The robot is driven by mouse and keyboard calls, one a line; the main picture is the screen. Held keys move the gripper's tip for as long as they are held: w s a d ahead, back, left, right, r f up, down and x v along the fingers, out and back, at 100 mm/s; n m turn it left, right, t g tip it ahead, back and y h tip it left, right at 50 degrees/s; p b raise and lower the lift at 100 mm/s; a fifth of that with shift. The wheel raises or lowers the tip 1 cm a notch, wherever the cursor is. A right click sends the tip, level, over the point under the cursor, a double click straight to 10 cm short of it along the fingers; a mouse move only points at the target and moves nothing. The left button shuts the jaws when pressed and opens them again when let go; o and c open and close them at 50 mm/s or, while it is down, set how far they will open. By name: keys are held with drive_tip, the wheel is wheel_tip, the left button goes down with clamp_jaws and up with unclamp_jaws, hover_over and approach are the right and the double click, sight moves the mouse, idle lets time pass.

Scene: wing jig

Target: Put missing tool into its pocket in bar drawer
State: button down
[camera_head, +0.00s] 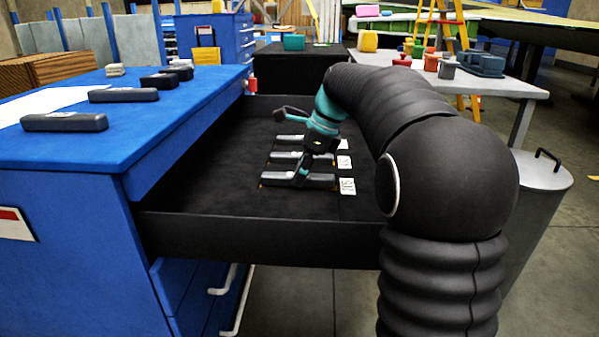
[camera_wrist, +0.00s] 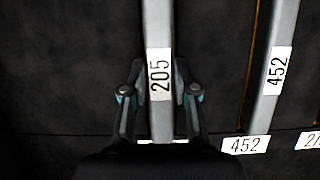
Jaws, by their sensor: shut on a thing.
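My gripper (camera_head: 302,176) is low over the open black drawer (camera_head: 225,225), at the nearest bar of a row. In the wrist view my gripper (camera_wrist: 160,98) is shut on a long grey bar marked 205 (camera_wrist: 159,35), one finger on each side. The bar (camera_head: 275,180) lies lengthwise along its place in the row. I cannot tell whether it is fully down in its pocket. A bar marked 452 (camera_wrist: 270,90) lies beside it, next to a drawer label 452 (camera_wrist: 246,145). The label at the held bar's end is mostly hidden by my gripper.
A blue cabinet top (camera_head: 150,125) on the left carries several dark blocks, including a near one (camera_head: 64,122). White labels (camera_head: 347,186) stand at the bars' right ends. A grey bin (camera_head: 535,190) and a table (camera_head: 510,87) with coloured objects are on the right.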

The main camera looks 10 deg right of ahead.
drive_tip(key=c, duration=0.8)
unclamp_jaws()
